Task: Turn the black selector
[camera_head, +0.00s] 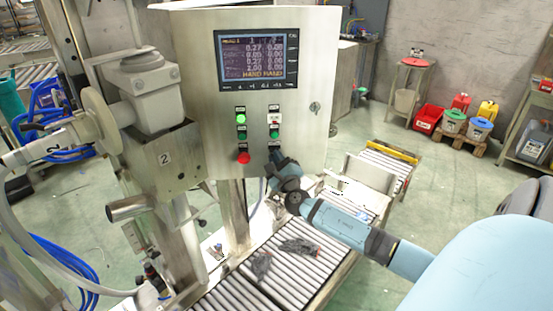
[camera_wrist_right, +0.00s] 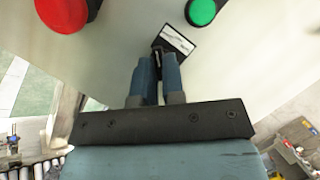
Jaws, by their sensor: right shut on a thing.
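A steel control panel (camera_head: 205,70) carries the buttons and the screen. The black selector (camera_wrist_right: 158,55) sits at the panel's lower right, below a green button (camera_head: 274,133). Only a small dark part of the selector shows, between the fingertips in the right wrist view; my gripper hides the rest. A small label plate (camera_wrist_right: 178,40) is just beyond the fingertips. My right gripper (camera_head: 274,155) is at the selector, its two blue-grey fingers shut on it. The fingers also show in the right wrist view (camera_wrist_right: 159,72). My left gripper is in neither view.
A red button (camera_head: 243,157) is close to the left of the selector, with a lit green button (camera_head: 240,119) above it. A lit screen (camera_head: 257,60) is higher up. A roller conveyor (camera_head: 235,292) with dark gloves (camera_head: 299,246) on it runs below my right arm.

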